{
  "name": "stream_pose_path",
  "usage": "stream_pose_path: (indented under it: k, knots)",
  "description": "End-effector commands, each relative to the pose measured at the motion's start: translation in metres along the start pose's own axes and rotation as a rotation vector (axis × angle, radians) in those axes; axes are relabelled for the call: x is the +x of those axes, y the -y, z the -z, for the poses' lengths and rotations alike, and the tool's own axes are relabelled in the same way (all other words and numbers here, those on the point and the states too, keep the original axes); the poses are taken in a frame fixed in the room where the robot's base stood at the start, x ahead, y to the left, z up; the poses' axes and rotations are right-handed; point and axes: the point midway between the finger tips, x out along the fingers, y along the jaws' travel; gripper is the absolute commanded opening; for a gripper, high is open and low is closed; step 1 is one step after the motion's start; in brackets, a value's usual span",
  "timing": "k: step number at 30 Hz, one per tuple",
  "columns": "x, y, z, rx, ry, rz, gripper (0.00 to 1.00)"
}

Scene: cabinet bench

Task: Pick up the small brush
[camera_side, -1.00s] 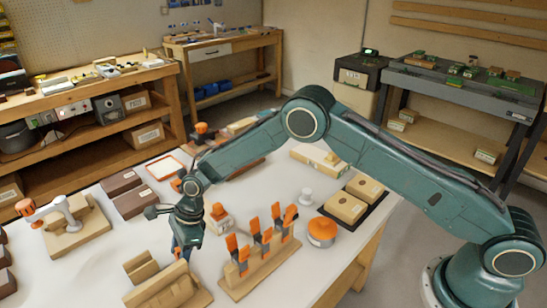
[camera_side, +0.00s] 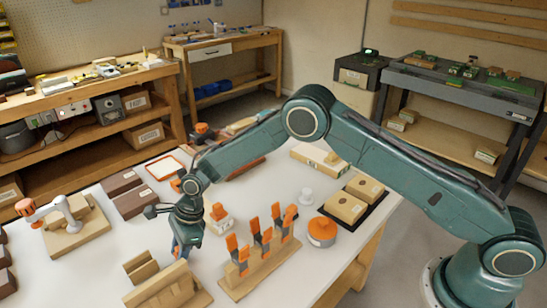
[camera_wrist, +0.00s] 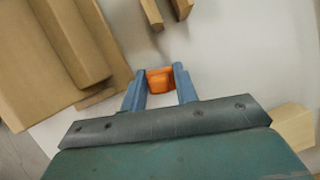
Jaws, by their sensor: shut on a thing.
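My gripper (camera_wrist: 160,84) points down over the white table, and its two blue fingers are shut on a small orange piece (camera_wrist: 160,80). I take this piece to be part of the small brush; the rest of it is hidden, and I see no bristles. In the side view, my gripper (camera_side: 186,254) is low, between the slotted wooden block and the orange-handled tools. I cannot tell whether the held piece touches the table.
A slotted wooden block (camera_side: 165,287) stands close in front. A wooden rack (camera_side: 262,272) with orange-handled tools is to the right. Brown boxes (camera_side: 131,203) lie behind to the left. An orange-topped round container (camera_side: 321,232) is farther right.

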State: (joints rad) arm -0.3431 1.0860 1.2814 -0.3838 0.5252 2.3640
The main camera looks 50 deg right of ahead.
Motion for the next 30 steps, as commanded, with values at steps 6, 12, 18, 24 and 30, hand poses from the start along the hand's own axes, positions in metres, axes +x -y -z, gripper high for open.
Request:
stream_pose_path:
  k: [6, 12, 18, 24, 30]
  knots:
    - [-0.014, 0.0, -0.006, -0.001, 0.001, 0.001, 0.08]
    - [-0.042, 0.001, -0.018, -0.001, 0.002, 0.003, 0.08]
    - [-0.08, 0.001, -0.034, -0.001, 0.003, 0.004, 0.08]
    - [-0.121, 0.001, -0.05, -0.001, 0.003, 0.003, 0.08]
    - [-0.155, 0.001, -0.065, -0.001, 0.003, 0.003, 0.08]
